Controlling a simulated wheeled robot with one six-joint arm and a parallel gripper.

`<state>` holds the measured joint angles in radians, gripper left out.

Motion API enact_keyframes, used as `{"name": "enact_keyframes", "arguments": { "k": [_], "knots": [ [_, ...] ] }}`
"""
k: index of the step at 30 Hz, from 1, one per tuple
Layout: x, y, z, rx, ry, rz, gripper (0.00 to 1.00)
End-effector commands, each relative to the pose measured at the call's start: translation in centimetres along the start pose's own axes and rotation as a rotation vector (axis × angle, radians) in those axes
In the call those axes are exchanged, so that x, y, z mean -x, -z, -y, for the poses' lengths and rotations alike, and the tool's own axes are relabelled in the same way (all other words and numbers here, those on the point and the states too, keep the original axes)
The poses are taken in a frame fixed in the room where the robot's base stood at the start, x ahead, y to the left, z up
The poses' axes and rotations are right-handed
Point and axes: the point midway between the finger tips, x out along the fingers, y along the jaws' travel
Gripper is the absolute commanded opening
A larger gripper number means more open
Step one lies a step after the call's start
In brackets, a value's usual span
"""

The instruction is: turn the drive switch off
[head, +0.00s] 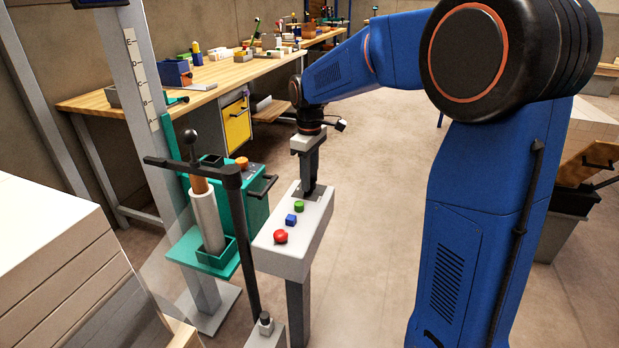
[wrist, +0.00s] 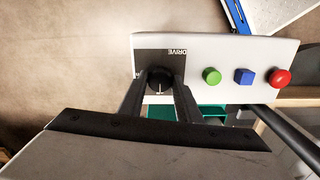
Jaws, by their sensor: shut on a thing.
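The drive switch (wrist: 160,77) is a round black knob with a pale pointer line, on a dark plate marked DRIVE. The plate sits at one end of a light grey control box (wrist: 222,50), which also shows on a post in the head view (head: 290,245). My gripper (wrist: 160,88) points down at the box with one finger on each side of the knob, shut on it. In the head view my gripper (head: 311,188) stands at the far end of the box and hides the knob. The pointer's exact setting is hard to read.
A green button (wrist: 211,76), a blue square button (wrist: 244,76) and a red button (wrist: 280,78) sit in a row beside the switch. A teal machine (head: 255,205) and a black post (head: 243,240) stand close left of the box.

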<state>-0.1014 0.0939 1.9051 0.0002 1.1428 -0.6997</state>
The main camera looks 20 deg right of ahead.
Motion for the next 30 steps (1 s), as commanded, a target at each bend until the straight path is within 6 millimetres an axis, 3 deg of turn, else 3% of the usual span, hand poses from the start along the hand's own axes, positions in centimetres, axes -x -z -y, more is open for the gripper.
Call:
{"name": "enact_keyframes", "arguments": {
  "k": [1,3,16,20,30],
  "knots": [
    [0.1,0.0,-0.1,0.000,-0.002,-0.002,0.33],
    [0.1,0.0,-0.1,0.000,-0.002,-0.002,0.50],
    [0.8,0.1,-0.1,-0.001,-0.002,-0.002,0.50],
    [2.6,0.1,-0.1,-0.001,-0.003,-0.003,0.50],
    [9.4,0.1,-0.1,0.000,-0.003,-0.004,0.50]
  ]
}}
